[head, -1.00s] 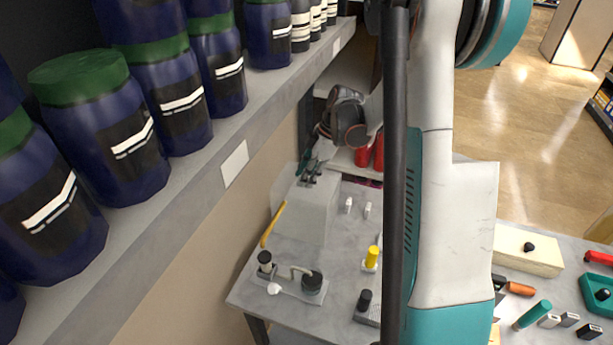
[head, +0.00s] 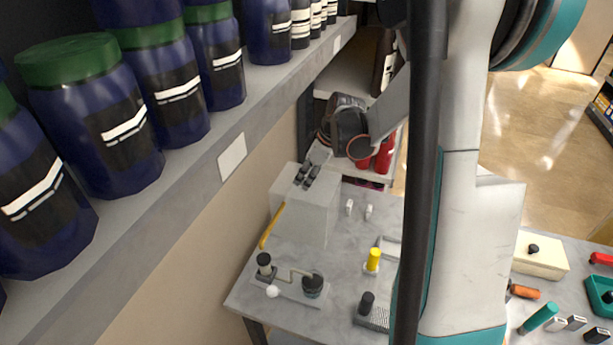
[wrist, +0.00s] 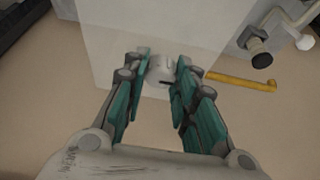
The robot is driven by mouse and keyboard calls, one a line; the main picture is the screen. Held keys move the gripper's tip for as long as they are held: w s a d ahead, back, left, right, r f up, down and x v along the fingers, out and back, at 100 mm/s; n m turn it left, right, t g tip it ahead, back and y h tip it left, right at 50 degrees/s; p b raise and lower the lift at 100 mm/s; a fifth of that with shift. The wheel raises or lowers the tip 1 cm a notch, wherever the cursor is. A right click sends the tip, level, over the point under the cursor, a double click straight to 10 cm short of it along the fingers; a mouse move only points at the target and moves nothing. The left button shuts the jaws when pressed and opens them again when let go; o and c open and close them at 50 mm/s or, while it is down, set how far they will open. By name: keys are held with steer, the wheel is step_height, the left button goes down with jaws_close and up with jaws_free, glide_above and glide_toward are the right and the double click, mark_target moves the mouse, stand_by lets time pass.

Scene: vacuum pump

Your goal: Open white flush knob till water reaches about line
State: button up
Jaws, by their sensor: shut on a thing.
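In the wrist view my gripper (wrist: 160,78) has its teal fingers closed around a small pale round knob (wrist: 160,70). The knob sits in front of a pale, partly see-through panel (wrist: 135,28). In the head view my gripper's dark fingers (head: 306,175) seem to be at the top of the pale box (head: 318,212), and the held knob cannot be made out. A separate white ball-shaped knob (head: 273,291) is on the bench assembly beside a black-capped post (head: 264,262); this white ball also shows in the wrist view (wrist: 305,42). I see no water or line.
A yellow rod (head: 272,226) leans left of the box. A yellow-topped piece (head: 373,258) and a black knob (head: 367,302) stand on the grey bench (head: 340,265). A shelf with blue jars (head: 100,115) runs along the left. My arm hides part of the bench.

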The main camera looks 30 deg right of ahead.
steer(key=o, duration=1.1)
steer(key=shift+c, duration=0.2)
steer(key=v, duration=1.2)
